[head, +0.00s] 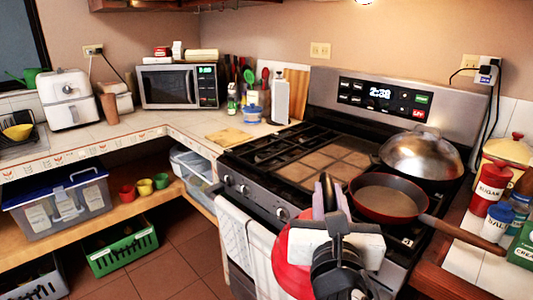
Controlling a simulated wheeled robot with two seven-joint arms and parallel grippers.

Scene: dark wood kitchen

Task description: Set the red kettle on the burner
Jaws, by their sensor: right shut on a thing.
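The red kettle (289,252) is in front of the stove, partly hidden behind my right gripper (329,208). My right gripper is shut on the kettle, near its dark upright handle. The kettle looks to be held in front of the stove's front edge; its base is hidden. The stove (240,184) has bare black burner grates (268,148) at the left and a flat griddle plate (325,163) in the middle. My left gripper is not in view.
A red frying pan (388,198) sits on the front right burner, its handle pointing right. A domed lidded pan (421,154) is behind it. Sugar (490,187) and salt (497,221) jars stand at right. Towels (247,240) hang on the oven front.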

